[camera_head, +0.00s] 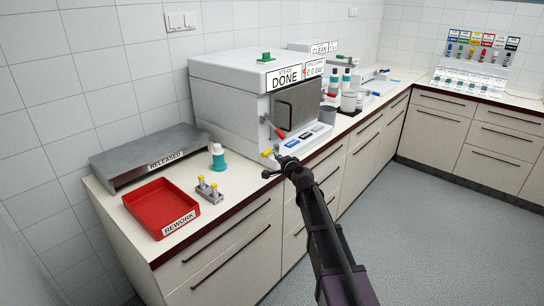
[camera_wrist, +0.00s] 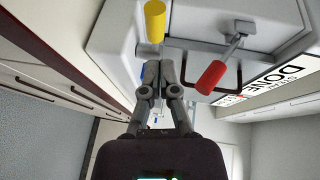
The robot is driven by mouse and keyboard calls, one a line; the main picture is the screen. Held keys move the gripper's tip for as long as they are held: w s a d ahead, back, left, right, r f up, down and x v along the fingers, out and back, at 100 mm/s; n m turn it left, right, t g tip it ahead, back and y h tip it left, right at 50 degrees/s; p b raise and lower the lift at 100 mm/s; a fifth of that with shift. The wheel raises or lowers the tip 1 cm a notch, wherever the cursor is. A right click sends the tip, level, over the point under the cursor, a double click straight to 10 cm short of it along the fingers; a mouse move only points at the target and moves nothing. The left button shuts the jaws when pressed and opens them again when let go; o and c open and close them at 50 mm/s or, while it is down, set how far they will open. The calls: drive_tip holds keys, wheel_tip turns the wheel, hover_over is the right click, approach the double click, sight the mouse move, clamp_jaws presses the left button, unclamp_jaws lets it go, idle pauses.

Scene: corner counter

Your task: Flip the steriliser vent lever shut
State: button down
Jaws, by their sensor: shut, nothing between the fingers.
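The steriliser (camera_head: 225,100) is a white-grey box on the counter, with a sign reading DONE and a dark-framed door panel (camera_head: 298,104). A red-handled metal lever (camera_head: 274,129) is on its front; it also shows in the wrist view (camera_wrist: 212,77), slanting from its pivot. A yellow grip (camera_head: 267,153) is low at the near front corner, and is in the wrist view (camera_wrist: 155,20) too. No label shows which one is the vent lever. My gripper (camera_head: 277,153) is shut and empty beside the yellow grip. In the wrist view its fingertips (camera_wrist: 158,66) are just below that grip; contact cannot be told.
A red REWORK tray (camera_head: 160,205), a grey RELEASED shelf (camera_head: 150,150), a teal-and-white bottle (camera_head: 218,158) and a small yellow-capped vial rack (camera_head: 209,190) stand left of the steriliser. Jars (camera_head: 349,101) and bottles stand beyond it. The floor (camera_head: 400,220) is clear.

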drive_tip(key=s+d+r+p, duration=0.1)
drive_tip(key=s, duration=0.8)
drive_tip(key=shift+s, duration=0.1)
drive_tip(key=s+d+f+n+g+h+p, duration=0.2)
drive_tip(key=s+d+g, duration=0.3)
drive_tip(key=s, duration=0.4)
drive_tip(key=s+d+f+n+g+h+p, duration=0.2)
drive_tip(key=s+d+n+g+h+p, duration=0.1)
drive_tip(key=s+d, duration=0.5)
drive_tip(key=s+d+f+n+g+h+p, duration=0.2)
drive_tip(key=s+d+n+g+p, duration=0.3)
drive_tip(key=s, duration=0.6)
drive_tip(key=shift+s+d+n+g, duration=0.25)
drive_tip(key=shift+d+n+g, duration=0.25)
drive_tip(key=shift+d+g, duration=0.3)
drive_tip(key=shift+w, duration=0.1)
